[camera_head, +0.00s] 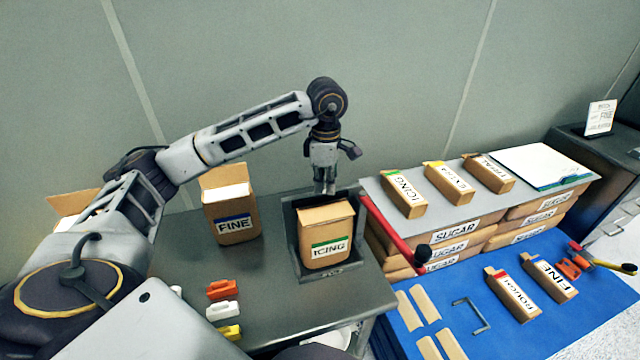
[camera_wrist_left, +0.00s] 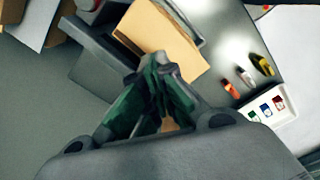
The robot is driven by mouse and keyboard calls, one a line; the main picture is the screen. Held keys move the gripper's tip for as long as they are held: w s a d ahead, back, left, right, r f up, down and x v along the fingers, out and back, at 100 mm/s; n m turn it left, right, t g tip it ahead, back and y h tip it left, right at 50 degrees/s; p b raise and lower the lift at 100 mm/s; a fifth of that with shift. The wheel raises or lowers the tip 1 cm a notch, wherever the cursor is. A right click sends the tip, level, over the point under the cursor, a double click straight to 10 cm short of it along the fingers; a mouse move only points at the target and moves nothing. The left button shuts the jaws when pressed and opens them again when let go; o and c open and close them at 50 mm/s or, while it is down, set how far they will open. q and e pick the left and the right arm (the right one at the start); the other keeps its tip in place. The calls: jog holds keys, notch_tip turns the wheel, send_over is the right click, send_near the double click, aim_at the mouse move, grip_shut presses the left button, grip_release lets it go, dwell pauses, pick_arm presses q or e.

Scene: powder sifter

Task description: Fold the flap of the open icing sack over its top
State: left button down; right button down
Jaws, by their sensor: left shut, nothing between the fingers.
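The icing sack (camera_head: 325,253), tan with a green band and an ICING label, stands upright in a dark metal holder (camera_head: 290,225) on the grey table. Its tan flap (camera_head: 325,213) lies across the top, and no white contents show there. I cannot tell whether it lies fully flat. In the left wrist view the flap (camera_wrist_left: 158,38) is a tan sheet just beyond the fingers. My left gripper (camera_head: 325,191) points down at the back edge of the sack's top, shut and empty. Its closed fingertips also show in the left wrist view (camera_wrist_left: 157,66). My right gripper is not in view.
An open FINE sack (camera_head: 232,213) with its flap up stands left of the holder. Coloured clips (camera_head: 222,310) lie on the table front. A red-handled bar (camera_head: 390,228) is close right of the holder. Stacked sugar sacks (camera_head: 455,235) and a blue surface (camera_head: 540,325) lie right.

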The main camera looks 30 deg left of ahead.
pick_arm(q)
jog(key=shift+r, duration=0.3)
notch_tip(320, 180, up, 2)
jog(key=shift+r+p, duration=0.1)
jog(key=shift+p, duration=0.55)
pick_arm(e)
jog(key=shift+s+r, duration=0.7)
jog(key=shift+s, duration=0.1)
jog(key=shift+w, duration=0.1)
